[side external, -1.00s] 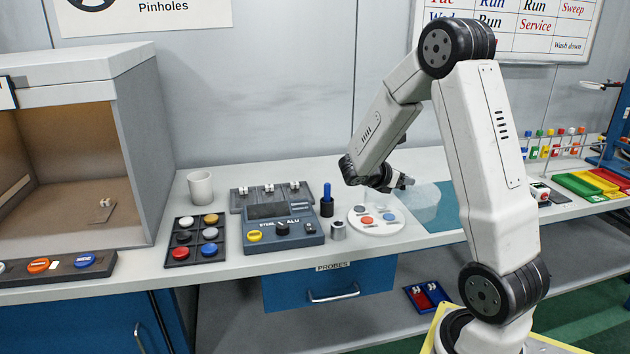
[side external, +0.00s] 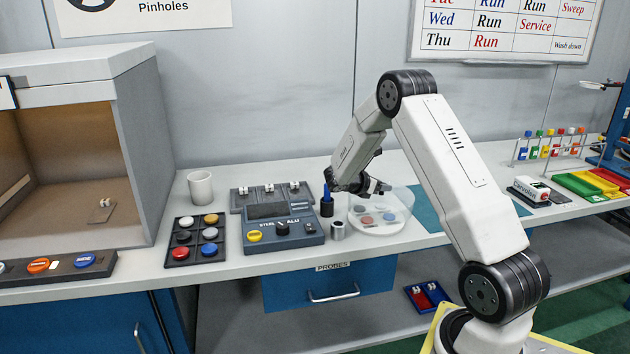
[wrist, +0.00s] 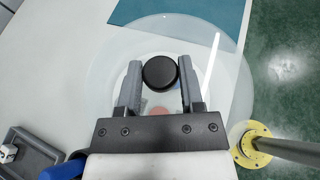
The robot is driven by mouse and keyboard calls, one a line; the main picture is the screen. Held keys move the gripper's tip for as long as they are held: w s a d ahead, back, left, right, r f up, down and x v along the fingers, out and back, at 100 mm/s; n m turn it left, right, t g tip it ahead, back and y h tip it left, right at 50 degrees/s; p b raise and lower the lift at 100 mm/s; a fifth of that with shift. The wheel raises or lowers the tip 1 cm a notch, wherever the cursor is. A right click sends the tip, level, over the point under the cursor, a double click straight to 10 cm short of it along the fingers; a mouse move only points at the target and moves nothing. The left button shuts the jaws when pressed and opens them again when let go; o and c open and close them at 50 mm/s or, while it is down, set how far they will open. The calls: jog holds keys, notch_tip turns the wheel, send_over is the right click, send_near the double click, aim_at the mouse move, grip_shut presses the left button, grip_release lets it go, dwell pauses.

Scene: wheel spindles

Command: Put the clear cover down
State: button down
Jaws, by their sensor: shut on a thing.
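The clear cover (side external: 401,196) is a see-through dome with a round black knob (wrist: 160,72) on top. My gripper (side external: 384,187) is shut on the knob, and the wrist view shows a finger of the gripper (wrist: 160,85) on either side of it. The cover is over the round white plate (side external: 378,229), which carries several coloured discs. The cover looks offset a little to the right of the plate in the side view. I cannot tell whether its rim touches the plate or the bench.
A teal mat (side external: 428,207) lies right of the plate. A small metal cup (side external: 338,231), a black holder with a blue-handled tool (side external: 327,201) and a blue control box (side external: 284,228) stand to the left.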

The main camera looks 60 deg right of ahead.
aim_at(376, 197)
jog(key=shift+w+d+f, duration=0.35)
jog(key=shift+w+f, duration=0.05)
jog(key=shift+f, duration=0.25)
jog(key=shift+w, duration=0.1)
jog(key=shift+d+f, duration=0.15)
jog(key=shift+f, duration=0.1)
jog(key=shift+w+f, duration=0.1)
jog(key=shift+f, duration=1.45)
jog(key=shift+f, duration=0.1)
jog(key=shift+c, duration=1.1)
grip_release()
